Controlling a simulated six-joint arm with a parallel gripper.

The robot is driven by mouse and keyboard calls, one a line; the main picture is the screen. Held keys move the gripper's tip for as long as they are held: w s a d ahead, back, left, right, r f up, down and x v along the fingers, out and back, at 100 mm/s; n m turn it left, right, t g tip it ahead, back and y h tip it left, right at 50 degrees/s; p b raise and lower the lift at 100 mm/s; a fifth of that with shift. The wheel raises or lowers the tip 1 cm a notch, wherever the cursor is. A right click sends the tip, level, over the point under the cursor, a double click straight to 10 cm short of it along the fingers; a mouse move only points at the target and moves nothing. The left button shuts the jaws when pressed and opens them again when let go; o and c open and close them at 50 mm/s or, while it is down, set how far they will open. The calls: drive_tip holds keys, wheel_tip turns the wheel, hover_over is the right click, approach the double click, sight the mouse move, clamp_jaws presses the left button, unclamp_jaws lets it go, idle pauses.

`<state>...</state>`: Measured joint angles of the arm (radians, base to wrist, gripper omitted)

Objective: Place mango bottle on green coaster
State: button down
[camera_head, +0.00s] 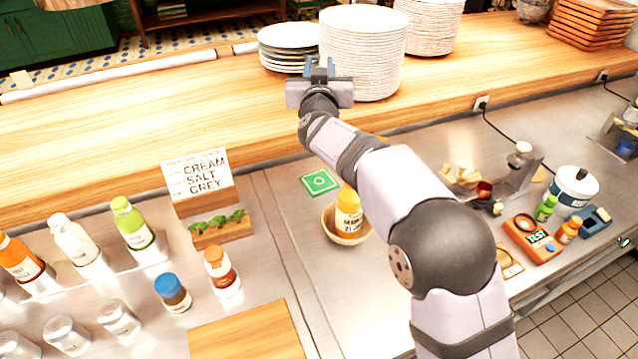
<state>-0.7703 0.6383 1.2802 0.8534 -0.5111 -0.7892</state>
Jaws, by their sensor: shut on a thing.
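My gripper (319,66) is far behind both, in front of the plate stacks in the picture. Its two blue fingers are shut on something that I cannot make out. My forearm passes close to the right of the bowl in the picture.
Tall plate stacks (362,50) stand on the wooden ledge. A lettered sign (197,178) stands left of the coaster. Several bottles and shakers fill the left, with a wooden board (246,335) in front. An orange meter (530,238) and white pot (573,190) are at right.

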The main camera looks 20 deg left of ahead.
wheel_tip(320, 180, down, 15)
drive_tip(key=p, duration=0.2)
drive_tip(key=shift+r, duration=0.15)
idle(0.9)
drive_tip(key=shift+s, duration=0.1)
drive_tip(key=shift+f+b, duration=0.25)
drive_tip(key=shift+b, duration=0.05)
drive_tip(key=c, duration=1.4)
unclamp_jaws()
